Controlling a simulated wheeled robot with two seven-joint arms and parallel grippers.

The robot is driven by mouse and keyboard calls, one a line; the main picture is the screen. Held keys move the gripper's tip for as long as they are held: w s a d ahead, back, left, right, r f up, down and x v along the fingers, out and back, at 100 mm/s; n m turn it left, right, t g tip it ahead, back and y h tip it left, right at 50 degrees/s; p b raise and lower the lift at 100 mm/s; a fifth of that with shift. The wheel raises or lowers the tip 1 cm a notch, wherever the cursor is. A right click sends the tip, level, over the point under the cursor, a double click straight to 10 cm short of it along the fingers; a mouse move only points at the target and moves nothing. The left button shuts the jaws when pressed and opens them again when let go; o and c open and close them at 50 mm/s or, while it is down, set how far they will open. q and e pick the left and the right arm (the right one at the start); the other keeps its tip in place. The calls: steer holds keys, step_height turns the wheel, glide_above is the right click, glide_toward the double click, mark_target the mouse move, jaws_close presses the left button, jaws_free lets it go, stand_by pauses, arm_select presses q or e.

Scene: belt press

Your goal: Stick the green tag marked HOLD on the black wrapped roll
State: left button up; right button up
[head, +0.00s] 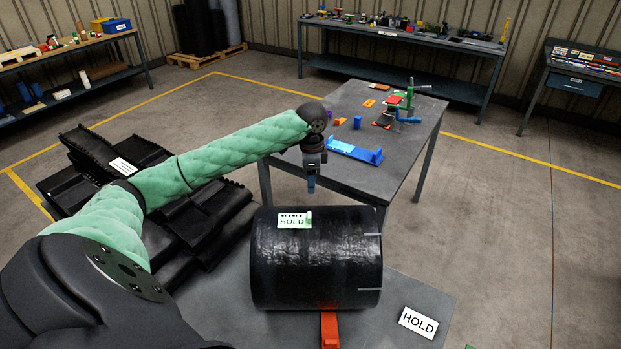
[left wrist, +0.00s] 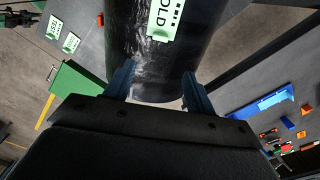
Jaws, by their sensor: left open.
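The black wrapped roll (head: 318,262) lies on its side on the near grey table, and its end part shows in the left wrist view (left wrist: 135,50). A white tag with green edging, marked HOLD (head: 294,220), lies against the roll's upper left surface; it also shows in the left wrist view (left wrist: 165,20). I cannot tell whether its whole back is stuck down. My left gripper (head: 311,185) is open and empty, just beyond and above the roll's far side. Its fingers (left wrist: 160,88) hold nothing. My right gripper is out of view.
Another HOLD label (head: 418,322) lies on the table right of the roll. A red-orange block (head: 329,330) is at the roll's front. The table behind holds a blue tray (head: 355,151) and a clamp. Black ribbed belts (head: 200,215) are stacked at left.

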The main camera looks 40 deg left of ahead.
arm_select(q)
steer(key=shift+w+d+r, duration=1.2)
steer(key=shift+d+r, duration=0.25)
